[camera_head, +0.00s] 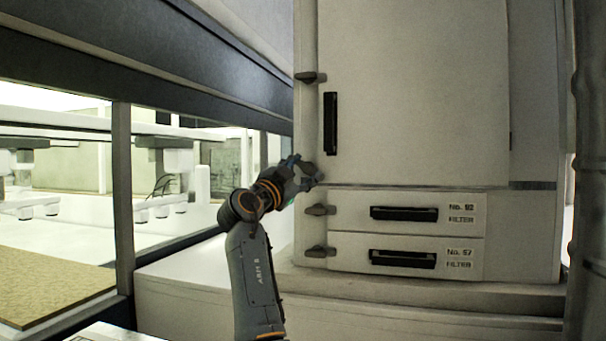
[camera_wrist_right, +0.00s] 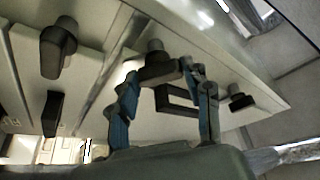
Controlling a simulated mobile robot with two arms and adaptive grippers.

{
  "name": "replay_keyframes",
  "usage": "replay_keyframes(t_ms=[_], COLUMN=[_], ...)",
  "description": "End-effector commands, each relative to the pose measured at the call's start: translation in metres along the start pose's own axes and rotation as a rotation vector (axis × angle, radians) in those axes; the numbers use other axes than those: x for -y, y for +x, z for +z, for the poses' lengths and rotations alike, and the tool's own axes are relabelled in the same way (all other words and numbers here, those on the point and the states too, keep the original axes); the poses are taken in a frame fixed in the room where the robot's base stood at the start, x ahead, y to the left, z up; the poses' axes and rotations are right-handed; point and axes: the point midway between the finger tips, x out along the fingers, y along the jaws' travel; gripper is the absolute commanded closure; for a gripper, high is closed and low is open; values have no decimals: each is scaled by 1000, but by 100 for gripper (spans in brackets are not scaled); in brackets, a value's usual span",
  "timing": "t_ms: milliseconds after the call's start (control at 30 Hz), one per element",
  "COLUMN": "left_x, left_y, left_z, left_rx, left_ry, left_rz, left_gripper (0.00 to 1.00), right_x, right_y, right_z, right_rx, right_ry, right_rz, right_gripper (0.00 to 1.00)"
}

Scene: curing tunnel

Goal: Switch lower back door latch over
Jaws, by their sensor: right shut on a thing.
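The lower door latch (camera_wrist_right: 160,70) is a dark knob with a short bar. It sits between the fingers of my right gripper (camera_wrist_right: 163,105), which is shut on it. In the head view my right gripper (camera_head: 307,172) reaches from the lower left to the cabinet's left edge, beside the lower corner of the large door (camera_head: 420,90), and largely hides this latch. The upper door latch (camera_head: 311,77) sits higher on the same edge, its bar lying sideways. It also shows in the right wrist view (camera_wrist_right: 240,98). My left gripper is out of view.
The door has a dark upright handle (camera_head: 330,123). Below it, two filter drawers have dark handles and their own latches, an upper (camera_head: 320,209) and a lower one (camera_head: 320,251). A windowed tunnel wall (camera_head: 122,190) stands on the left. A dark pipe (camera_head: 588,180) runs down the right.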

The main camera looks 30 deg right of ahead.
Motion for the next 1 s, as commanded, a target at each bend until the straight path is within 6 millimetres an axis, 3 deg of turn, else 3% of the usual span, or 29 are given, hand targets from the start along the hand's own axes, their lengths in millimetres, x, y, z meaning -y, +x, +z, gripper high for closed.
replay_keyframes(t_ms=[600,1000], left_x=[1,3], left_y=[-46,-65], left_z=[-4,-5], left_rx=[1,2], left_ry=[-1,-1], left_rz=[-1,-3], left_gripper=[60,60], right_x=[7,8], right_y=[2,2], right_z=[-5,-5], right_rx=[3,4], right_ry=[536,781], right_rz=[218,316], right_gripper=[83,83])
